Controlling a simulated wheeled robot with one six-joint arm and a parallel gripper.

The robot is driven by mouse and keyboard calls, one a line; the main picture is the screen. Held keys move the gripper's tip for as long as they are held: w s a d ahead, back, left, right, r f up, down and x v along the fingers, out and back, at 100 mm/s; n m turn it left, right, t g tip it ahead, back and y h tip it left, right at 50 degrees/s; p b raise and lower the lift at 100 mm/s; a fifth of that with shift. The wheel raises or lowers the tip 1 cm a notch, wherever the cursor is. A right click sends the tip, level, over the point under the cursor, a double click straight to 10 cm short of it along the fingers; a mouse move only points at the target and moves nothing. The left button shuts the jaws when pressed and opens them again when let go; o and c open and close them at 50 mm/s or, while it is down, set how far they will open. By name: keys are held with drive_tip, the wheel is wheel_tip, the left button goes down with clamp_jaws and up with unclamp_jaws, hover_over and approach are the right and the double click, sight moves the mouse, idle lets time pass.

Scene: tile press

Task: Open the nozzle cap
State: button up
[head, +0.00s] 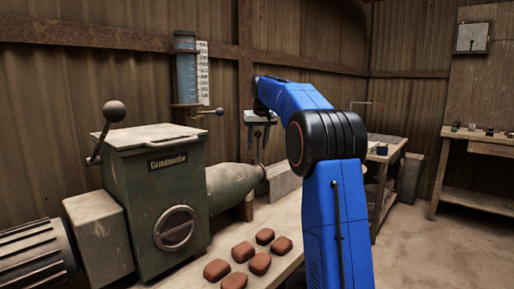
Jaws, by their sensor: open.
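The green machine marked "Grindmaske" or similar (157,205) stands at the left. Its tapered nozzle (230,184) points right over the bench. The narrow end of the nozzle (262,173) is small here, and I cannot clearly make out the cap or whether it is open. My gripper (259,155) hangs fingers down just above the nozzle's narrow end. It is open, with nothing seen between its fingers. I cannot tell whether the fingertips touch the nozzle end.
Several brown clay blocks (259,263) lie on the pale bench (222,240) in front of the nozzle. A lever with a round knob (113,112) rises at the machine's left. A water tube (186,70) with a scale hangs on the wall. A side table (388,150) stands behind right.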

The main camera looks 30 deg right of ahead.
drive_tip(key=shift+x, duration=0.9)
clamp_jaws()
